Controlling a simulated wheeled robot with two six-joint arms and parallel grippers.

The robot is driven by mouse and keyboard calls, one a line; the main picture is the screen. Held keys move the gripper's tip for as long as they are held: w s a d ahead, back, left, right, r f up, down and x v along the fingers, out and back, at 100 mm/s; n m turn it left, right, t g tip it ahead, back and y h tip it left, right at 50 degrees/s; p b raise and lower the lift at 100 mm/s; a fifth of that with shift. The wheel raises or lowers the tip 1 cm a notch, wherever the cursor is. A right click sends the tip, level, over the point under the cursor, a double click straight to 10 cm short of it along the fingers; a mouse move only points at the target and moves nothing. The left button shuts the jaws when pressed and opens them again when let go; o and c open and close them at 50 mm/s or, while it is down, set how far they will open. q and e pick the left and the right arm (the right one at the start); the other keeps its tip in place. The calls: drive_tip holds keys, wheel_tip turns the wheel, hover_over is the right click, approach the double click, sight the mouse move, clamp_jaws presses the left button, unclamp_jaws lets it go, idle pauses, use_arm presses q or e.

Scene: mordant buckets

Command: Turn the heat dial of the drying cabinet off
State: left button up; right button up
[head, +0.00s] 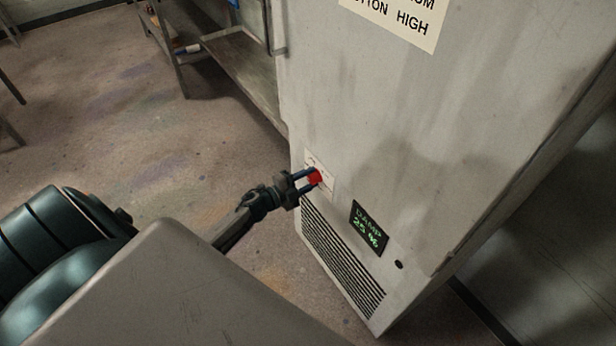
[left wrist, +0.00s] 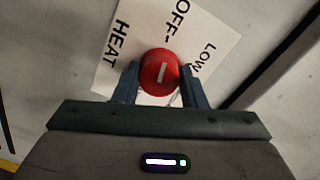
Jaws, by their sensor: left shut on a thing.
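The drying cabinet (head: 400,130) is a tall, stained pale-grey box. Its red round heat dial (head: 315,177) sits on a white label low on the front. My left gripper (head: 309,183) is shut on the dial. In the left wrist view the fingers (left wrist: 160,88) stand on both sides of the dial (left wrist: 158,74). Its white mark is nearly upright in the picture, its upper end towards the OFF tick. The label (left wrist: 112,62) reads HEAT, OFF and LOW; its lower part is hidden by the gripper. My right gripper is not in view.
A dark display (head: 370,228) with green text, DAMP 25 %, is right of the dial. A vent grille (head: 340,262) lies below. A printed sign (head: 400,20) is above. A bench (head: 235,68) stands behind the cabinet's left side. Open floor (head: 110,120) lies at left.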

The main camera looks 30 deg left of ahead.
use_arm(q)
drive_tip(key=shift+f, duration=0.1)
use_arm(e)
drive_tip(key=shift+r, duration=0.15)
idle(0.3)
use_arm(q)
drive_tip(key=o, duration=1)
drive_tip(key=b+v, duration=0.2)
drive_tip(key=v, duration=0.9)
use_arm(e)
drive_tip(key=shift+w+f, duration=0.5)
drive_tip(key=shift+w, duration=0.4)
use_arm(q)
drive_tip(key=shift+n, duration=0.3)
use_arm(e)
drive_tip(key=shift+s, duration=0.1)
